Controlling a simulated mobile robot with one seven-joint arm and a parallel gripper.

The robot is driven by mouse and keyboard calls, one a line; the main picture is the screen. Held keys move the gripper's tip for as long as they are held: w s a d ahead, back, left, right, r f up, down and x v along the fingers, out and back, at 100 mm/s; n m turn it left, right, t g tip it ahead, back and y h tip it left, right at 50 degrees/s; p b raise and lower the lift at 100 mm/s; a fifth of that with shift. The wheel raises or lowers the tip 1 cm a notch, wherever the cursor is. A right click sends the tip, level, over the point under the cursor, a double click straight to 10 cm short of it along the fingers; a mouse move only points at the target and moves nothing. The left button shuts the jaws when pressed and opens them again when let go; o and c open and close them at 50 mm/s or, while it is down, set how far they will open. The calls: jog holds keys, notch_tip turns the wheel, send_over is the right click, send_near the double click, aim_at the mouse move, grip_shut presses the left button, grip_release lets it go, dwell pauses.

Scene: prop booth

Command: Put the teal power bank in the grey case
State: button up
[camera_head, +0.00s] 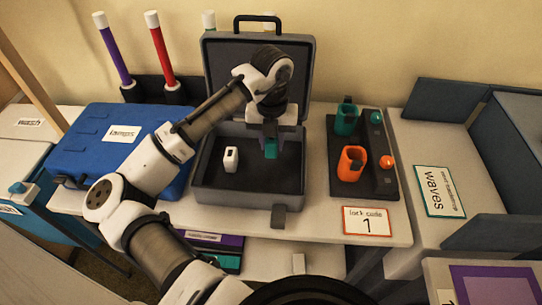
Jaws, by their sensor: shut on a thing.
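The grey case (237,201) stands open on the table, with its lid (222,75) raised at the back. My gripper (270,140) is over the right part of the case and points down. It is shut on the teal power bank (271,149), which is upright inside the case outline. I cannot tell whether the power bank touches the case floor. A small white item (231,159) stands in the left part of the case.
A blue case (90,150) lies closed on the left. A lock code card (367,221) lies at the table's front edge. Purple (114,50) and red (158,50) sticks stand behind.

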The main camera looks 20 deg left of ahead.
jog(key=shift+f+p, duration=0.5)
jog(key=shift+f, duration=3.1)
jog(key=shift+f, duration=0.15)
jog(key=o, duration=1.1)
jog(key=shift+c, duration=0.2)
notch_tip(320, 180, up, 12)
jog(key=b, duration=0.2)
jog(key=shift+r+b, duration=0.2)
jog(key=shift+b, duration=0.2)
